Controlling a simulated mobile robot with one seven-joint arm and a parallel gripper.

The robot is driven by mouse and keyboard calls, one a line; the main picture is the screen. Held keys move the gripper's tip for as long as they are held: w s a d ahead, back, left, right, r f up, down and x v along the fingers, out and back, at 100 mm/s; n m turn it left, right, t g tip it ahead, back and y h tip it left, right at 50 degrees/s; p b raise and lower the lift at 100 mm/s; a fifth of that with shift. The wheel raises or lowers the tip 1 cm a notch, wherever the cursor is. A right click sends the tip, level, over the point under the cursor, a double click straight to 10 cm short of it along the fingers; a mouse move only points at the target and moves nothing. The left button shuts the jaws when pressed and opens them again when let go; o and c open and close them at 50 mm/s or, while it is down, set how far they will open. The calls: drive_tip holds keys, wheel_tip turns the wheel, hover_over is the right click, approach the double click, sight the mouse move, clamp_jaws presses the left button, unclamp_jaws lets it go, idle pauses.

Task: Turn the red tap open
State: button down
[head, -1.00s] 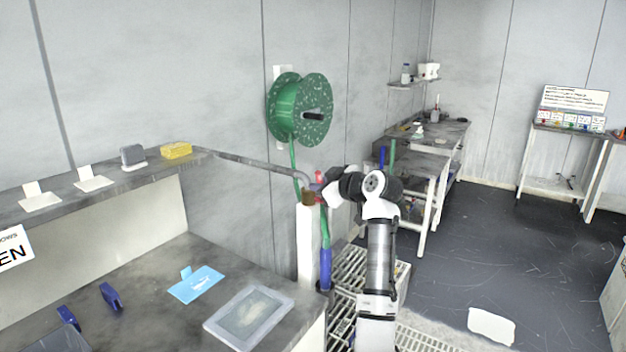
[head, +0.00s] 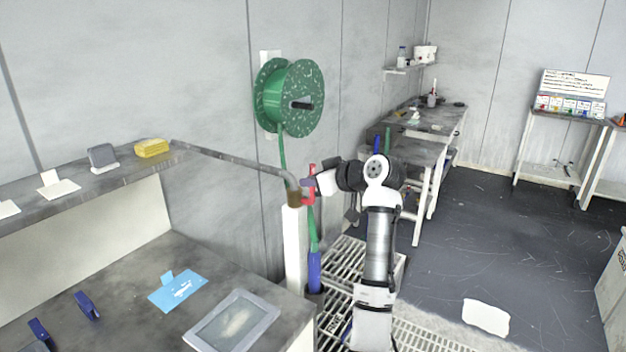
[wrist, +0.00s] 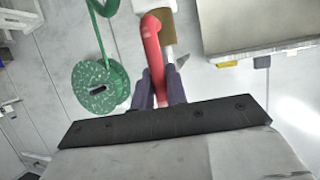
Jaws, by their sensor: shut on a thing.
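The red tap (head: 309,186) sits at the end of a grey pipe, by a brass fitting on top of a white post. Its red handle stands upright in the head view. In the wrist view the red handle (wrist: 151,47) runs down from the brass fitting (wrist: 168,28) to between the dark fingers. My gripper (wrist: 157,88) is shut on the red handle. In the head view my gripper (head: 316,187) reaches the tap from the right, and its fingertips are too small to make out clearly.
A green hose reel (head: 288,97) hangs on the wall behind, its hose running down beside the white post (head: 295,250). A grey bench (head: 110,285) with a blue card and a framed tray stands left. A slatted rack (head: 345,262) is below my arm. Dark floor is open at right.

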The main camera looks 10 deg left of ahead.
drive_tip(key=c, duration=1.4)
unclamp_jaws()
drive_tip(key=shift+d, duration=0.1)
drive_tip(key=b+v, duration=0.4)
drive_tip(key=v, duration=0.9)
drive_tip(key=shift+s+d+b, duration=0.15)
drive_tip(key=shift+d+b, duration=0.1)
drive_tip(key=shift+b, duration=0.1)
drive_tip(key=shift+r, duration=0.15)
